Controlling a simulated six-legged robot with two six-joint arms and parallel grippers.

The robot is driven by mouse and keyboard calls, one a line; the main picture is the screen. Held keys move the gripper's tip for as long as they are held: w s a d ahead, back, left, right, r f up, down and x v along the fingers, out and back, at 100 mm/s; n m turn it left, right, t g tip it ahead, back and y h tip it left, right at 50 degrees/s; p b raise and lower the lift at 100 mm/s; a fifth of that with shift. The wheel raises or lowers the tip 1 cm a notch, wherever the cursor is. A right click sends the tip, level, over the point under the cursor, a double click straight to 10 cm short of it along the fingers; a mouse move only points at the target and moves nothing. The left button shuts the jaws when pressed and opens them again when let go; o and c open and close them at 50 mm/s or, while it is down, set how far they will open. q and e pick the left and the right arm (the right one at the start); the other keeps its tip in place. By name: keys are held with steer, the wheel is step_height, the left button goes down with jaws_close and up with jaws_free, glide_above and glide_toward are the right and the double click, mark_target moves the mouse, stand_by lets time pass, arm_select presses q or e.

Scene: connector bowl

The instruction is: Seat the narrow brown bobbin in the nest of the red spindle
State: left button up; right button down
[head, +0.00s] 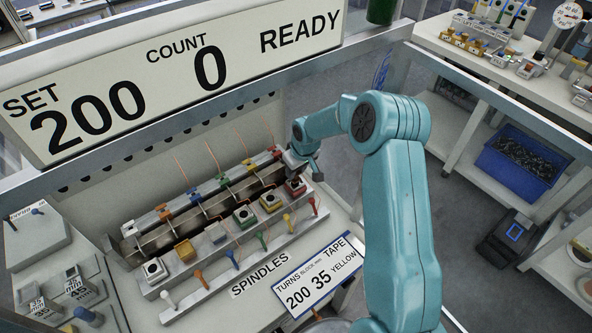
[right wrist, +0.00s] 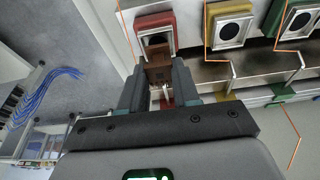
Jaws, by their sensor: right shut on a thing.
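The red spindle (head: 295,187) is at the right end of the spindle row in the head view. In the right wrist view the red spindle (right wrist: 153,21) shows at the top, with a pale square nest and a dark opening. My right gripper (head: 300,169) is over the red spindle. In the right wrist view my right gripper (right wrist: 158,84) is shut on the narrow brown bobbin (right wrist: 159,74). The bobbin is close to the nest's edge; I cannot tell whether they touch. My left gripper is not in view.
The yellow spindle (head: 270,202) and the green spindle (head: 245,215) stand just left of the red one. A sign (head: 318,275) lies at the front right. Thin copper wires rise behind the row.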

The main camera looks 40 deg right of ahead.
steer(key=shift+b, duration=0.6)
stand_by(1.0)
steer(key=shift+f, duration=0.2)
steer(key=shift+s+f+b, duration=0.1)
steer(key=shift+b, duration=0.3)
steer(key=shift+f+b, duration=0.3)
steer(key=shift+f, duration=0.1)
steer(key=shift+f+b, duration=0.25)
steer(key=shift+b, duration=0.05)
steer(key=c, duration=0.8)
jaws_free()
steer(key=shift+o, duration=0.2)
steer(key=shift+r, duration=0.1)
